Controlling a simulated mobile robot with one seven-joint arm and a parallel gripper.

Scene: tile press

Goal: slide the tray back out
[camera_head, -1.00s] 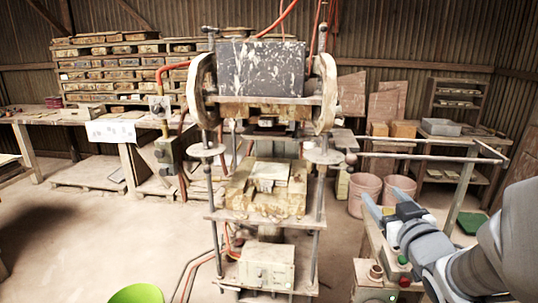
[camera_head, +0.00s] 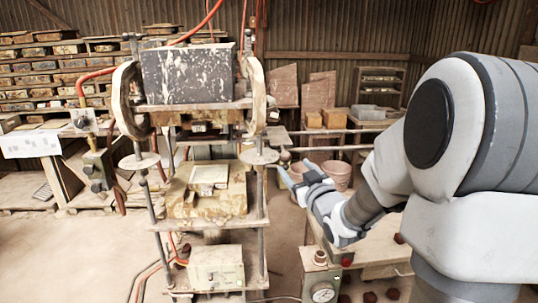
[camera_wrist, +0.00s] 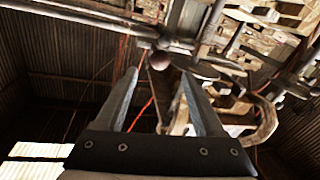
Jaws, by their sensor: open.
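The tile press (camera_head: 185,75) stands left of centre in the head view, with a dark speckled block on top and a yellowish mould block (camera_head: 205,197) on its lower shelf. A round brownish knob (camera_head: 284,156) sticks out at the press's right side; it also shows in the wrist view (camera_wrist: 160,60). I cannot make out the tray clearly; the knob may belong to it. My gripper (camera_head: 287,172) is open and empty, just below and right of the knob. In the wrist view, the knob appears between the spread fingertips (camera_wrist: 160,73), apparently beyond them; I cannot tell whether they touch.
Metal rails (camera_head: 335,149) run right from the press. Two pinkish buckets (camera_head: 337,175) stand behind my gripper. A control box (camera_head: 216,267) sits on the press's bottom shelf. Open floor lies at left.

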